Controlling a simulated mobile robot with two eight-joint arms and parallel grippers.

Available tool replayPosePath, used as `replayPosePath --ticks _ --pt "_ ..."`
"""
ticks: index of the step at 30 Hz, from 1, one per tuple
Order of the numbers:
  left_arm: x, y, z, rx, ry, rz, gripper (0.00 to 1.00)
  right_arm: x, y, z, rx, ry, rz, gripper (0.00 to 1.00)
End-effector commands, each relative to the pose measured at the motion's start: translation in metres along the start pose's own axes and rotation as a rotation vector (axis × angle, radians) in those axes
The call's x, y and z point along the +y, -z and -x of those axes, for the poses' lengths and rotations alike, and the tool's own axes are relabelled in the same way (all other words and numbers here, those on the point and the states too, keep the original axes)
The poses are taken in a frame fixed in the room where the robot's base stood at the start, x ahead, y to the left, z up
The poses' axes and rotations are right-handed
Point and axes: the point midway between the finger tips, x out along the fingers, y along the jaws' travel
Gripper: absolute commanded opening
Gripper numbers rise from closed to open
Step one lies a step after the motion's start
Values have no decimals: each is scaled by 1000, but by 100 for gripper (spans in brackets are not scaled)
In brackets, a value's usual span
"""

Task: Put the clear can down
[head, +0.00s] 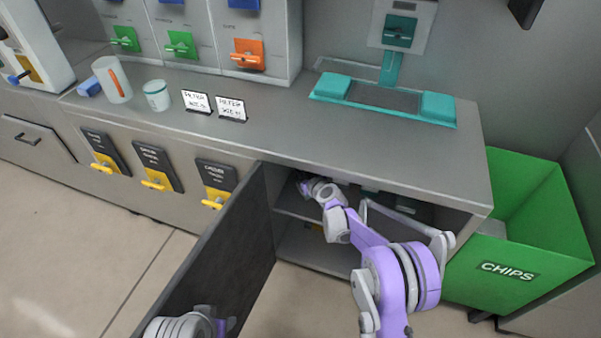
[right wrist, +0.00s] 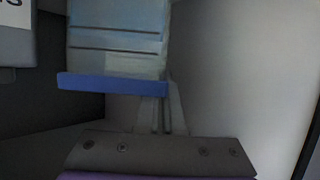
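A pale translucent blue container with a darker blue edge strip (right wrist: 112,82) fills the upper left of the right wrist view. It may be the clear can, but I cannot tell. My right gripper (right wrist: 160,112) has its fingers close together, partly hidden by this container, so a hold on it is unclear. In the head view my right arm reaches into the open cabinet, and the gripper's end is hidden there. A clear cylinder with an orange stripe (head: 112,80) stands on the counter, away from both arms. My left gripper is out of view; only its arm shows at the bottom.
The dark cabinet door (head: 215,255) stands open left of my right arm. The cabinet shelf (head: 300,206) is below the counter. A white cup (head: 157,96) and two filter signs (head: 214,106) stand on the counter. A green chips bin (head: 540,225) is at right.

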Motion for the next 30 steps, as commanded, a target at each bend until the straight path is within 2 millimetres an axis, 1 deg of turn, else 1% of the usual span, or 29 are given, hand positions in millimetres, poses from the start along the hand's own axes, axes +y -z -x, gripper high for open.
replayPosePath --ticks 4,6,8,9,10,18,21,23,25,30 --pt "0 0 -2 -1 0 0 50 0 -2 -1 0 -1 0 0" --pt "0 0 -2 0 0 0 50 0 -3 -1 0 0 0 14" --pt "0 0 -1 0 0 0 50 0 -3 -1 0 0 0 25" --pt "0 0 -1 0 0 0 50 0 -3 -1 0 0 0 32" --pt "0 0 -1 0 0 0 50 0 -3 -1 0 0 0 35" --pt "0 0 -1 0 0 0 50 0 -2 -1 0 0 0 35" --pt "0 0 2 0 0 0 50 0 1 4 0 0 0 35" --pt "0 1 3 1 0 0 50 0 2 11 0 -1 -1 35" --pt "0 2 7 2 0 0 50 0 2 23 1 -1 -1 35" --pt "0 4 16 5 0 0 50 0 2 62 0 -1 0 35"
